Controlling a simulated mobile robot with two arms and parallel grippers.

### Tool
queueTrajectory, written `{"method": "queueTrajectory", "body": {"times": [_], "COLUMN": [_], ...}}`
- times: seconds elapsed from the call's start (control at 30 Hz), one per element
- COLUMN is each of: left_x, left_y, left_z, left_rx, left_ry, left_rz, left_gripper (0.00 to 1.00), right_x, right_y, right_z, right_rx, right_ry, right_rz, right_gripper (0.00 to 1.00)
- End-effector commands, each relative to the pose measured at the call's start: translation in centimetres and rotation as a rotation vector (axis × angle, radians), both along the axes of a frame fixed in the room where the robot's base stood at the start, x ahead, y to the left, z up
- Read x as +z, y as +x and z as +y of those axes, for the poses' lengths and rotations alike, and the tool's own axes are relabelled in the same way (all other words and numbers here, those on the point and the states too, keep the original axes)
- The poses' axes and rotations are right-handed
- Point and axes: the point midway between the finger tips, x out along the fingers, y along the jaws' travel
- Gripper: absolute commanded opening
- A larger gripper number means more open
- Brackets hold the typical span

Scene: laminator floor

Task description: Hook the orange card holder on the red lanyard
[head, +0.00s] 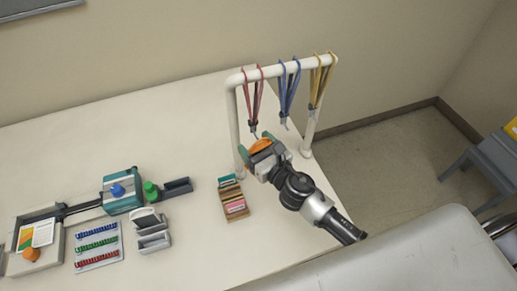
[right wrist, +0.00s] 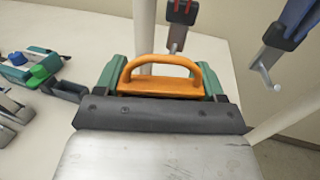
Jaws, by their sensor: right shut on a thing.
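The orange card holder (head: 261,145) is in my right gripper (head: 258,152), near the foot of the white rack. In the right wrist view the card holder (right wrist: 160,80) shows its arched loop standing up between the green fingertips of the gripper (right wrist: 160,92), which is shut on it. The red lanyard (head: 254,100) hangs at the left of the rack bar. Its hook (right wrist: 174,40) hangs just beyond the orange loop in the right wrist view, apart from it as far as I can see. My left gripper is not in view.
A blue lanyard (head: 288,90) and a yellow lanyard (head: 319,82) hang to the right on the white rack (head: 238,125). A wooden card box (head: 232,200) stands left of my right gripper. The laminator (head: 122,190) and trays stand at the left.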

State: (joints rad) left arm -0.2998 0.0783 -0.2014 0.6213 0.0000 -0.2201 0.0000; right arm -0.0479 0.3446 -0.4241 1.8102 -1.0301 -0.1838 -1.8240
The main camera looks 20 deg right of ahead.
Motion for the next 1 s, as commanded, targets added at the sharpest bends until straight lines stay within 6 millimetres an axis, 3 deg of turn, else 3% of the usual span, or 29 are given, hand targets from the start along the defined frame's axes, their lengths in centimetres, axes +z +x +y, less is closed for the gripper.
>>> {"method": "queueTrajectory", "body": {"times": [0.5,1.0], "left_x": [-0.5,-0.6], "left_y": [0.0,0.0], "left_z": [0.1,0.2], "left_rx": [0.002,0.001], "left_ry": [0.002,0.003], "left_rz": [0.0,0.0], "left_gripper": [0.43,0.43], "right_x": [-0.5,-0.7], "right_y": [2.8,3.2], "right_z": [0.1,0.1], "right_rx": [0.0,0.0], "right_ry": [0.0,0.0], "right_rz": [0.0,0.0], "right_gripper": [0.47,0.47]}}
